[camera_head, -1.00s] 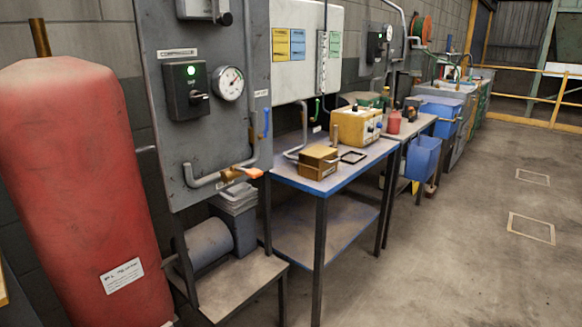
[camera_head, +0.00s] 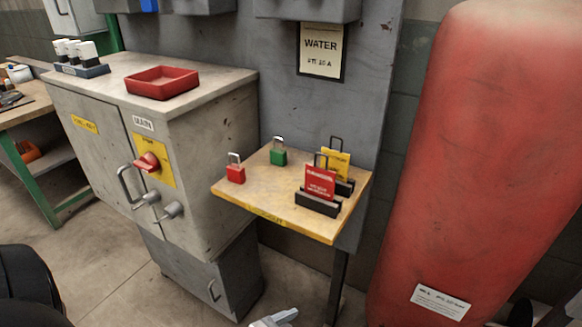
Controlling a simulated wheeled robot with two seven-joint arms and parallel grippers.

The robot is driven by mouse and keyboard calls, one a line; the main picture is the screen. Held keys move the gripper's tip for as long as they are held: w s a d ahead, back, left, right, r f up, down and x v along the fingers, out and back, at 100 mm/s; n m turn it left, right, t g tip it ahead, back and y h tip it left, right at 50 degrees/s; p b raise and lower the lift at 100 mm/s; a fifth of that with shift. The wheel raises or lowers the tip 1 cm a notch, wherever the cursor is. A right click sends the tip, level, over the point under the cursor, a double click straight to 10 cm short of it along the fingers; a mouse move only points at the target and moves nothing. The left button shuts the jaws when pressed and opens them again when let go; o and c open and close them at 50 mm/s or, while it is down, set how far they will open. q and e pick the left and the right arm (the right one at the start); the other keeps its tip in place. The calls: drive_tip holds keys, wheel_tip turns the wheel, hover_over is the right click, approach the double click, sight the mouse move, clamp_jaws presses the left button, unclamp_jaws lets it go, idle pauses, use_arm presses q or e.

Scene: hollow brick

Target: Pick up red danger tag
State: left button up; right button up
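The red danger tag (camera_head: 320,182) stands upright in a black holder (camera_head: 317,206) near the front right of a small wooden-topped table (camera_head: 262,205). A thin dark loop rises above it. A yellow tag (camera_head: 337,160) stands behind it, partly covered by it. A grey piece at the bottom edge appears to be the tip of my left gripper (camera_head: 275,319), below and in front of the table, apart from the tag. Most of it is cut off, so its opening is not clear. My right gripper is not in view.
A red padlock (camera_head: 236,170) and a green padlock (camera_head: 278,155) stand left of the tags. A grey cabinet (camera_head: 213,150) with a red tray (camera_head: 162,82) on top adjoins the table. A large red cylinder (camera_head: 465,150) stands to the right.

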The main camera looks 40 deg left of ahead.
use_arm(q)
drive_tip(key=w+a+r+n+t+y, duration=0.2)
drive_tip(key=w+a+r+t, duration=0.3)
drive_tip(key=r, duration=0.5)
drive_tip(key=t+y, duration=0.1)
drive_tip(key=y, duration=0.1)
approach(319, 188)
drive_tip(key=shift+n, duration=0.3)
drive_tip(key=w+p, duration=0.1)
drive_tip(key=w, duration=0.2)
drive_tip(key=w+a+p, duration=0.1)
drive_tip(key=w, duration=0.2)
drive_tip(key=shift+w+a+f+p, duration=0.1)
drive_tip(key=shift+w+p, duration=0.2)
drive_tip(key=shift+w, duration=0.2)
drive_tip(key=w+p, duration=0.1)
drive_tip(key=w, duration=0.3)
drive_tip(key=shift+w, duration=0.2)
drive_tip(key=shift+w+f, duration=0.1)
drive_tip(key=shift+w, duration=0.25)
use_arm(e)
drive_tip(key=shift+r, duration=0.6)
use_arm(q)
drive_tip(key=shift+c, duration=0.3)
drive_tip(key=c, duration=1)
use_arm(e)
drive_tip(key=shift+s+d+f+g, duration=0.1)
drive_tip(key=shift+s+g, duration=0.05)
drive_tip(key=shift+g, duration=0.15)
